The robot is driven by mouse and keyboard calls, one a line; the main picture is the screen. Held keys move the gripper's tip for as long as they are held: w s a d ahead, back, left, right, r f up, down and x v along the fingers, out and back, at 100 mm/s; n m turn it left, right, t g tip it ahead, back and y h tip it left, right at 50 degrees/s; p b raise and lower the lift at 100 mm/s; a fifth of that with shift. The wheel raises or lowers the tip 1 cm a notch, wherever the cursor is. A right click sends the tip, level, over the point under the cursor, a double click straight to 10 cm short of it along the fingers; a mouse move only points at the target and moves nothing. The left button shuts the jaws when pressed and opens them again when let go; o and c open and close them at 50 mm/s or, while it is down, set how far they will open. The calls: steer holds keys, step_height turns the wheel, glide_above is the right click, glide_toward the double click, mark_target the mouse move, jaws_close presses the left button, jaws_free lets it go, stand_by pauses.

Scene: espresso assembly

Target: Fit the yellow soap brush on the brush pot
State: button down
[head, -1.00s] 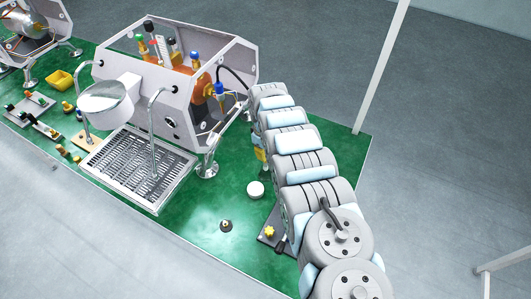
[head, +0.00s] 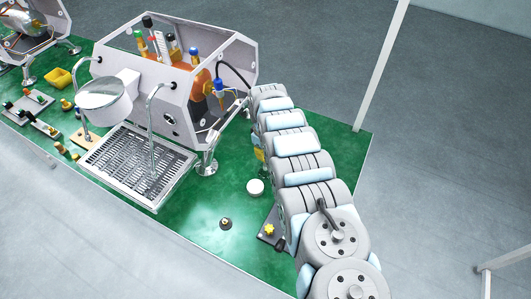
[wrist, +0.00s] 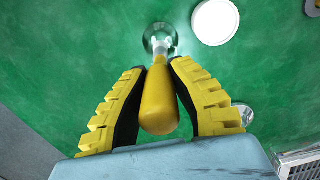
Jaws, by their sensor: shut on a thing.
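The yellow soap brush (wrist: 158,105) is between the two yellow-and-black fingers of my gripper (wrist: 160,67), which is shut on it. Its rounded yellow handle is toward the wrist camera and its pale far end points away. That end overlaps a small shiny round pot (wrist: 150,38), which seems to be the brush pot. I cannot tell whether the brush is inside it or just above it. In the head view my arm hides the pot and most of the gripper; only a bit of yellow (head: 259,155) shows beside the arm.
A white round piece (head: 255,187) lies on the green mat (head: 190,225) close to the pot. The espresso machine (head: 165,85) with its drip tray (head: 135,165) stands to the left. A dark plate with a yellow knob (head: 269,230) and a small dark piece (head: 226,223) lie in front.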

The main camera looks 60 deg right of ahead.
steer(key=shift+f+b, duration=0.6)
steer(key=shift+f, duration=0.45)
stand_by(0.8)
stand_by(0.6)
steer(key=c, duration=1)
jaws_free()
steer(key=shift+w+r+p, duration=0.1)
steer(key=shift+r+p, duration=2.4)
steer(key=shift+r, duration=0.55)
steer(key=shift+r, duration=0.1)
